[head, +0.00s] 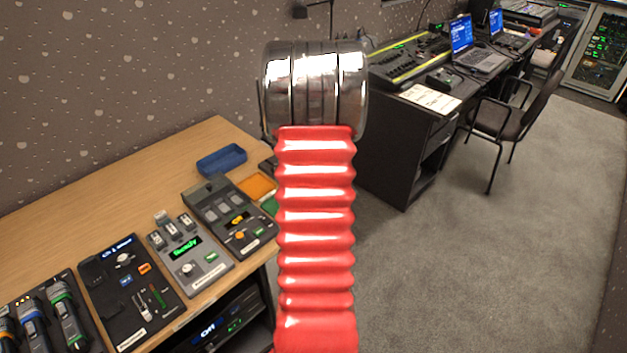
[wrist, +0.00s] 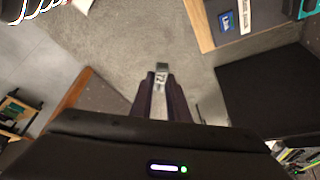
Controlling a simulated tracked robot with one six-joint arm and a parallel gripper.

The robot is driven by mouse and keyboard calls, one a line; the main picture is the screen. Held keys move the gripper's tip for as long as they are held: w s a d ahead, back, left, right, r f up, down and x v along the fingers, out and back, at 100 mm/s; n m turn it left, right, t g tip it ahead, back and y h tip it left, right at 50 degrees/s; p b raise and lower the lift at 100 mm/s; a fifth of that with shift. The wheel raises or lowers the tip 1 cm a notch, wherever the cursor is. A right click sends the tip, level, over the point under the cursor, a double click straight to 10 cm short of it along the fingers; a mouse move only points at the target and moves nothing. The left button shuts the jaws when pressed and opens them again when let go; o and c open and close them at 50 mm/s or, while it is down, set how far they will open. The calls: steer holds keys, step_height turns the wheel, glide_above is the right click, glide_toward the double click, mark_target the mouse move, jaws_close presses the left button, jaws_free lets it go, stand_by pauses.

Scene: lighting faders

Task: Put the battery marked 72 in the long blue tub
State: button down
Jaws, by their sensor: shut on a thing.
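My gripper (wrist: 161,88) is shut on a small battery (wrist: 161,77) in the wrist view. The battery has a pale label with dark digits that look like 72, and a grey-green end showing past the fingertips. It is held over grey carpet, clear of the table. The long blue tub (head: 221,160) lies at the back of the wooden table in the head view, and its inside looks empty. In the head view my gripper and the battery are hidden behind my red arm.
The wooden table (head: 110,190) carries an orange tray (head: 257,185), a green tray (head: 270,206) partly behind my arm, a charger marked Ready (head: 190,255) and several dark control units. A black desk (head: 395,140) with laptops and a chair (head: 505,120) stand right. Carpet between is open.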

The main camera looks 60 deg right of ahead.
steer(key=s+d+m+y, duration=0.1)
steer(key=s+m, duration=0.4)
steer(key=s, duration=0.2)
steer(key=shift+s+d+g+y, duration=0.2)
steer(key=shift+g+y, duration=0.2)
